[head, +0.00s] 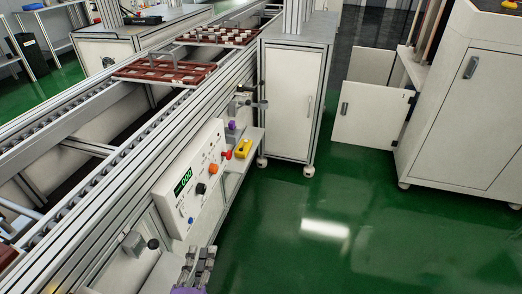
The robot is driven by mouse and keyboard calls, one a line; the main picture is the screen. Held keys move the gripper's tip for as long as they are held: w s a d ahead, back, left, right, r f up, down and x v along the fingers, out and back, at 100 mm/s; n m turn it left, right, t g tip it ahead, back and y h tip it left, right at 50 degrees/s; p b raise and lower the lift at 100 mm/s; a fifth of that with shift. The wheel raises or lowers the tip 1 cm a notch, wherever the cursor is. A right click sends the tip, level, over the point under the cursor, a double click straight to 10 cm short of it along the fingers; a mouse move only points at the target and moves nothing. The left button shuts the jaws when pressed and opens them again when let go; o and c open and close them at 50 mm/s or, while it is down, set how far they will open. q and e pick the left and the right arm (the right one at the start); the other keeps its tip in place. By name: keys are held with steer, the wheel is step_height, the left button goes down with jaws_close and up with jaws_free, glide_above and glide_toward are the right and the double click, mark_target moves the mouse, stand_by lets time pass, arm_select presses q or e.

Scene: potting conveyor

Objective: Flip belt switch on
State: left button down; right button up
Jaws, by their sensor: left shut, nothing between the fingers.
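A white control panel (190,178) is mounted on the near side of the conveyor. It carries a green-lit display (183,181), a black knob (201,188), an orange button (213,169) and a red knob or button (224,153). A small blue-tipped part (190,220) is low on the panel; it looks like a toggle switch, but its position is too small to read. My left gripper (201,253) is at the bottom centre, shut and empty, below the panel and apart from it in the picture. My right gripper is out of view.
The conveyor (75,213) runs diagonally, with red-brown trays (165,72) on it. A small shelf (243,142) beside the panel holds a yellow object (243,148). White cabinets stand behind; green floor at right is clear.

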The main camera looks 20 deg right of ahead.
mark_target(184, 210)
arm_select(q)
steer(key=w+b, duration=0.1)
steer(key=w, duration=1)
steer(key=shift+w+d+f+b, duration=0.2)
steer(key=shift+w+f+b, duration=0.1)
steer(key=shift+f+b, duration=0.15)
